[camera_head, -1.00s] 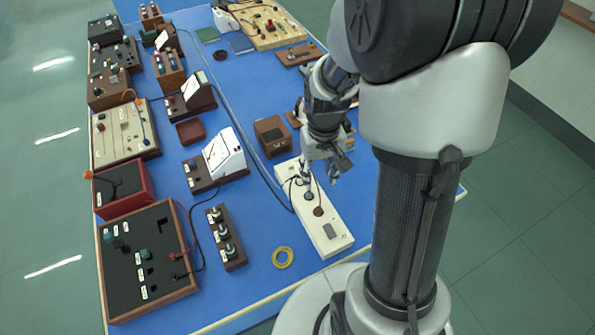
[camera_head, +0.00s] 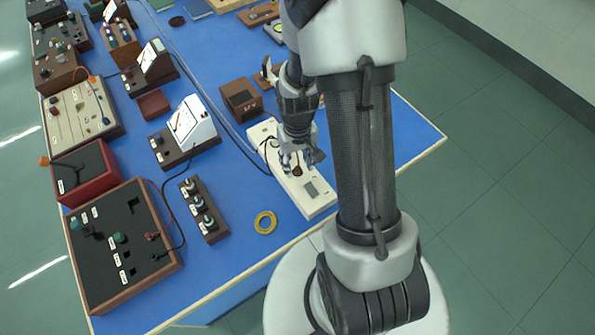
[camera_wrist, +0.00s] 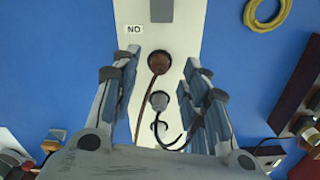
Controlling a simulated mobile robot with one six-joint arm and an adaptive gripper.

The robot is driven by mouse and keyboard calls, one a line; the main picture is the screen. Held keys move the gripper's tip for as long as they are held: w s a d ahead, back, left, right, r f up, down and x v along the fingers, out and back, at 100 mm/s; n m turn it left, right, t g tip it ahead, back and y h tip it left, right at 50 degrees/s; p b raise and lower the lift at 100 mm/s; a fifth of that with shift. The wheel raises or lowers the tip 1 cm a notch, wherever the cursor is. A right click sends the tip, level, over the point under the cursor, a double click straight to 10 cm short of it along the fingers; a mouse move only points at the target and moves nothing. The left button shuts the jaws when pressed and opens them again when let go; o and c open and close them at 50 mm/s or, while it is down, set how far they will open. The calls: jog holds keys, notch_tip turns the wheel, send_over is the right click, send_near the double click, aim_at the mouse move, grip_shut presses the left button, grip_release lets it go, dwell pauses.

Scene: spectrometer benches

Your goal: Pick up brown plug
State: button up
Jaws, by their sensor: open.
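The brown plug (camera_wrist: 158,62) is round with a brown cord and sits in the white power strip (camera_wrist: 183,28), by a label reading "NO". It also shows in the head view (camera_head: 297,171), just in front of my gripper. A grey plug (camera_wrist: 158,101) with a dark cord sits beside it on the strip, nearer the gripper's palm. My gripper (camera_wrist: 161,68) is open and empty over the strip. In the wrist view its fingertips lie on either side of the brown plug, apart from it. In the head view my gripper (camera_head: 298,162) partly hides the strip.
A yellow ring (camera_head: 265,222) lies near the table's front edge. A dark block with several knobs (camera_head: 204,211) and a white-faced meter (camera_head: 190,124) stand to the left. A brown box (camera_head: 241,100) stands behind the strip. The blue table top is clear around the ring.

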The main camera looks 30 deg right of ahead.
aim_at(298, 171)
notch_tip(298, 171, down, 2)
jog(key=shift+f+b, duration=0.25)
jog(key=shift+b, duration=0.05)
jog(key=shift+c, duration=0.3)
grip_shut()
